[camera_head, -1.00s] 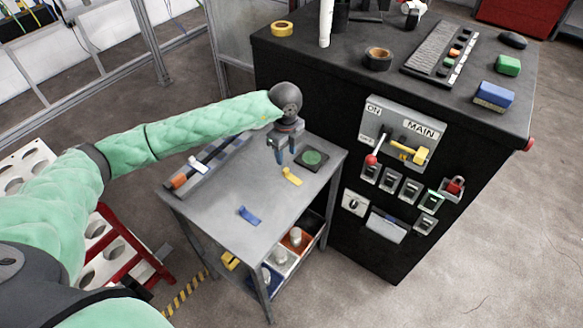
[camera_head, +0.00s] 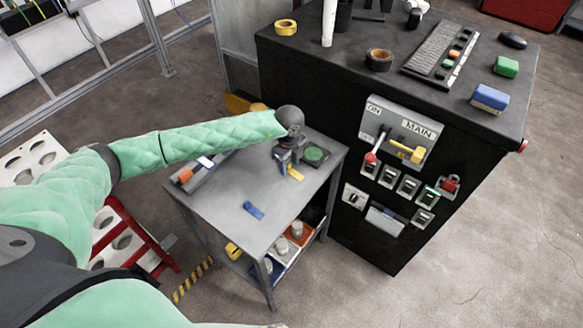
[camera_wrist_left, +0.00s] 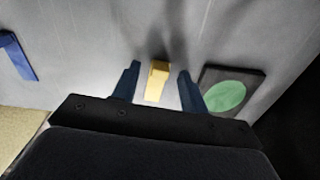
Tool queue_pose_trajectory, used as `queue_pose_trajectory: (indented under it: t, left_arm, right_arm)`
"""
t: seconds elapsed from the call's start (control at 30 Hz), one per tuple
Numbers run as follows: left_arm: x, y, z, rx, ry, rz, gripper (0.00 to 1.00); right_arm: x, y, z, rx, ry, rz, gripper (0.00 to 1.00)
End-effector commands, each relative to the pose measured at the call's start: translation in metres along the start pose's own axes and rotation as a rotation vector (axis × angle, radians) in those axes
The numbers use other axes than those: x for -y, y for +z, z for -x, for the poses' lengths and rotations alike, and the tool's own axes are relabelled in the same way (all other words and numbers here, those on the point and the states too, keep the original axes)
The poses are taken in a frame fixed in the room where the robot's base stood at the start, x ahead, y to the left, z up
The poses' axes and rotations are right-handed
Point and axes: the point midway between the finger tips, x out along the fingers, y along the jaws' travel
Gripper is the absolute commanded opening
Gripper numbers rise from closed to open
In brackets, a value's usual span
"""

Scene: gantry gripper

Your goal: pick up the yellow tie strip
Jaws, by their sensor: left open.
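The yellow tie strip (camera_head: 296,173) lies on the grey cart top (camera_head: 232,200), partly hidden by my left gripper (camera_head: 286,170) in the head view. In the left wrist view the yellow tie strip (camera_wrist_left: 157,80) sits between the two dark blue fingers of the left gripper (camera_wrist_left: 157,85). The fingers are open, with a gap on both sides of the strip. I cannot tell exactly how far the fingertips are above the table. My right gripper is not in view.
A blue strip (camera_head: 254,209) lies nearer the cart's front. A dark square with a green disc (camera_head: 315,153) is close beside the gripper, on its right. The black cabinet (camera_head: 350,230) stands against the cart's right side. A grey tray (camera_head: 207,168) lies at the left.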

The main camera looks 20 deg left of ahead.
Motion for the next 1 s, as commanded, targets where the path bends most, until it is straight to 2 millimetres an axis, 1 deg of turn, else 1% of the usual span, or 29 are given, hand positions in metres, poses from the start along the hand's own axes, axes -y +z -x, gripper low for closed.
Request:
queue_pose_trajectory:
  t: [0.23,0.27,0.4,0.43,0.47,0.87,1.0]
  left_arm:
    - [0.0000,-0.0002,-0.0021,0.000,0.000,-0.001,0.44]
    - [0.0000,-0.0002,-0.0021,0.000,0.000,-0.001,0.42]
    - [0.0000,-0.0003,-0.0020,0.000,0.000,-0.001,0.14]
    - [0.0000,-0.0003,-0.0020,0.000,0.000,-0.001,0.08]
    - [0.0000,-0.0003,-0.0020,0.000,0.000,-0.001,0.05]
    - [0.0001,-0.0002,-0.0012,0.000,-0.001,-0.001,0.04]
    - [0.0006,-0.0001,0.0045,-0.001,-0.002,-0.001,0.04]
  right_arm:
    - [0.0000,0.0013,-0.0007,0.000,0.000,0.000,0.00]
    - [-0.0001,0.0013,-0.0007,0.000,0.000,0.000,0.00]
    - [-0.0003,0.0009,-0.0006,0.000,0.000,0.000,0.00]
    - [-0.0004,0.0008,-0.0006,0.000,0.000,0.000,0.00]
    - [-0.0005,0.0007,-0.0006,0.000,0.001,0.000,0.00]
    - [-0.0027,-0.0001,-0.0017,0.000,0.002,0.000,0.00]
    - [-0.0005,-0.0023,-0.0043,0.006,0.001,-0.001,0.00]
